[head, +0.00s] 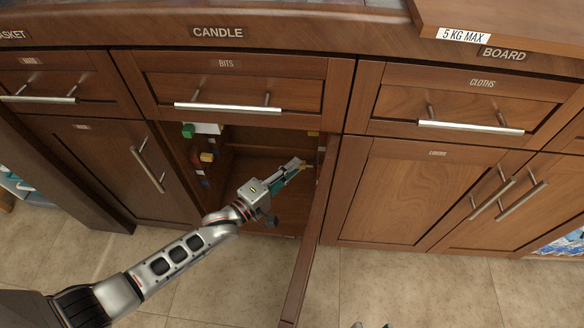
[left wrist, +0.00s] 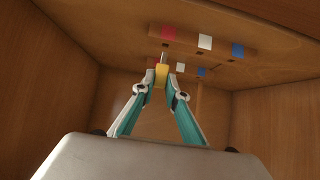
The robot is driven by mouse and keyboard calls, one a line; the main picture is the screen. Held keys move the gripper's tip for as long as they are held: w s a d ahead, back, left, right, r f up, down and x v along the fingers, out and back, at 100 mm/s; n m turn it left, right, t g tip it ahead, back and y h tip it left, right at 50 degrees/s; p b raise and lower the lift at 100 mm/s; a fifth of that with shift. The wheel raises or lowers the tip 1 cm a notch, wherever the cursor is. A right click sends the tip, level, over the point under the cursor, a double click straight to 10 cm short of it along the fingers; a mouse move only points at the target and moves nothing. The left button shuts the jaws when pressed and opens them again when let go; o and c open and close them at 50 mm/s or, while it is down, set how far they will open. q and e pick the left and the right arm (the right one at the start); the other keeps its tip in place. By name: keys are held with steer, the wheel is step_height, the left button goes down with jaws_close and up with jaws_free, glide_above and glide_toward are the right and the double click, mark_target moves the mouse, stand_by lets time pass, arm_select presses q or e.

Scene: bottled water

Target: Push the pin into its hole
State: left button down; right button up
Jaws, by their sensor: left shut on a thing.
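My left gripper (head: 300,168) reaches into the open cabinet under the BITS drawer. In the left wrist view it is shut on the yellow head of the pin (left wrist: 160,76). The pin's thin pale shank points up toward a wooden strip (left wrist: 186,41) marked red, white and blue, with small dark holes by the marks. A second row of red, white and blue marks (left wrist: 180,67) shows just behind the pin. Whether the tip touches the wood or is in a hole cannot be told. Only the tips of my right gripper (head: 371,325) show, apart, at the bottom edge.
The open cabinet door (head: 312,235) stands close right of my left gripper. A green block (head: 188,130) and a yellow block (head: 207,157) are at the cabinet's left side. The BITS drawer (head: 225,90) is shut above. The cabinet floor looks clear.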

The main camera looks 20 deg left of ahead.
arm_select(q)
steer(key=shift+r, duration=0.1)
stand_by(0.4)
stand_by(0.4)
steer(key=shift+w+d, duration=0.2)
steer(key=shift+d, duration=0.75)
steer(key=shift+w+d, duration=0.15)
steer(key=shift+d, duration=0.55)
steer(key=c, duration=1.9)
jaws_free()
steer(key=v, duration=1.2)
